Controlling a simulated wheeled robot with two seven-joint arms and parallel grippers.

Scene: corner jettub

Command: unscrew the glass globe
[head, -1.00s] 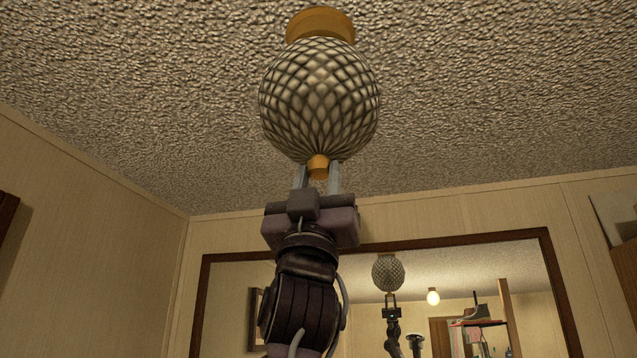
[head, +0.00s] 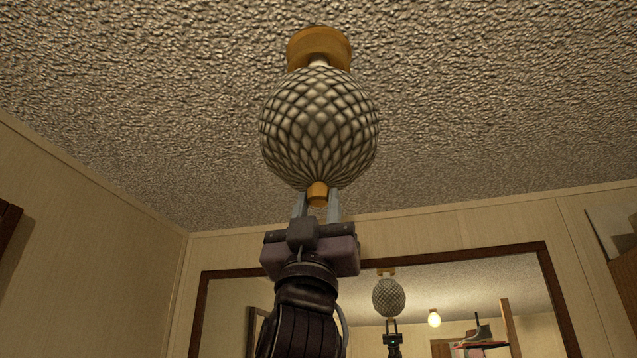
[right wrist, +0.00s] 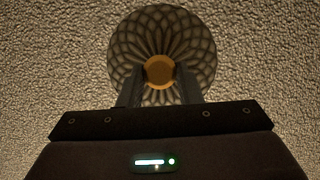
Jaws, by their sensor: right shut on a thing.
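The glass globe (head: 319,127), round with a diamond-shaped net pattern, hangs below the round golden ceiling base (head: 319,47). A short pale neck shows between the base and the globe's top. A small golden knob (head: 318,194) sits at the globe's bottom. My right gripper (head: 318,201) comes up from below, its two fingers shut on the knob from either side. In the right wrist view the globe (right wrist: 125,45) is seen from beneath, with the knob (right wrist: 159,72) between the fingers (right wrist: 160,78). My left gripper is not in view.
The textured ceiling (head: 480,110) is bare around the lamp. A wood-framed mirror (head: 520,300) on the wall behind reflects the globe, my arm, a lit bulb and a shelf. Wood-panelled walls (head: 90,240) meet at the left corner.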

